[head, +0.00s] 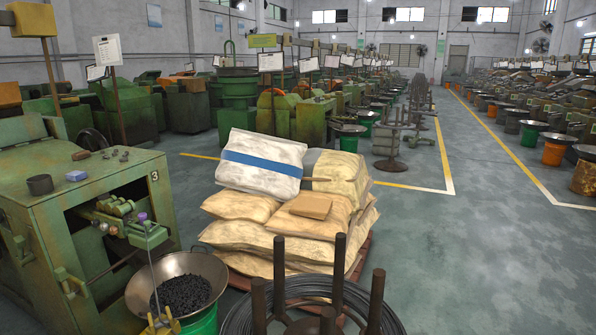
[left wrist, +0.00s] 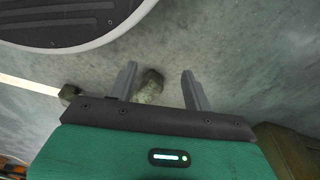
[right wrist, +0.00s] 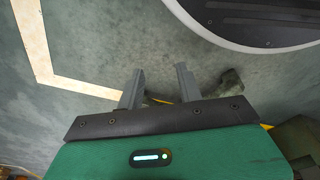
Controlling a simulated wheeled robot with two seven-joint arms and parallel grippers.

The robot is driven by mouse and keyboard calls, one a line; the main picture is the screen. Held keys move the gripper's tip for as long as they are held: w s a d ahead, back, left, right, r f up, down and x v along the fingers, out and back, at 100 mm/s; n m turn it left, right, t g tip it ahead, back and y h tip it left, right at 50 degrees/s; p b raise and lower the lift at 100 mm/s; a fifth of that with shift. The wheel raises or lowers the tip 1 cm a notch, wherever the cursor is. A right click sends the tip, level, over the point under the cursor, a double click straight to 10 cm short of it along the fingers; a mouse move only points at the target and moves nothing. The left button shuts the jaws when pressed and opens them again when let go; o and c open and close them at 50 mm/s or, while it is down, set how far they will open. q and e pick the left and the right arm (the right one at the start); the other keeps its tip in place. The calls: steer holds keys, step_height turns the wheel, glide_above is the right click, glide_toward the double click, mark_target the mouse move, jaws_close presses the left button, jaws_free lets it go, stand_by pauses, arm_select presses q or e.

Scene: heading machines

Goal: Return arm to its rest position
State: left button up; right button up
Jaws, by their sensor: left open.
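Neither arm shows in the head view. In the left wrist view my left gripper (left wrist: 160,80) has its two grey fingers spread wide apart with nothing held between them. The grey floor shows beyond the fingers, with a small dark lump behind the gap. In the right wrist view my right gripper (right wrist: 157,76) has its fingers apart, closer together than the left pair, and holds nothing. The floor lies beyond it too. The rounded edge of my own base shows at the top of both wrist views.
A green machine (head: 100,205) stands at the left, with a metal bowl (head: 206,265) of dark pieces before it. Stacked sacks (head: 262,238) sit in the centre. A wire coil stand (head: 338,262) is close in front. The aisle floor (head: 470,260) at the right is clear.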

arm_select(q)
steer(key=s+a+f+p, duration=0.2)
steer(key=s+f+p, duration=0.1)
steer(key=s, duration=0.5)
steer(key=s+a+f+g+p, duration=0.1)
steer(key=s+a+f+p, duration=0.1)
steer(key=s+p, duration=0.3)
steer(key=s+f, duration=0.1)
steer(key=s, duration=0.2)
steer(key=shift+s+a+f, duration=0.3)
steer(key=shift+a+f, duration=0.05)
steer(key=shift+f, duration=0.05)
arm_select(e)
steer(key=s+d+f, duration=0.2)
steer(key=s+f, duration=0.1)
steer(key=s, duration=0.5)
steer(key=s+d+f+g, duration=0.1)
steer(key=s+d+f, duration=0.1)
steer(key=s, duration=0.6)
steer(key=shift+s+d+f, duration=0.3)
steer(key=shift+d+f, duration=0.05)
steer(key=shift+f, duration=0.55)
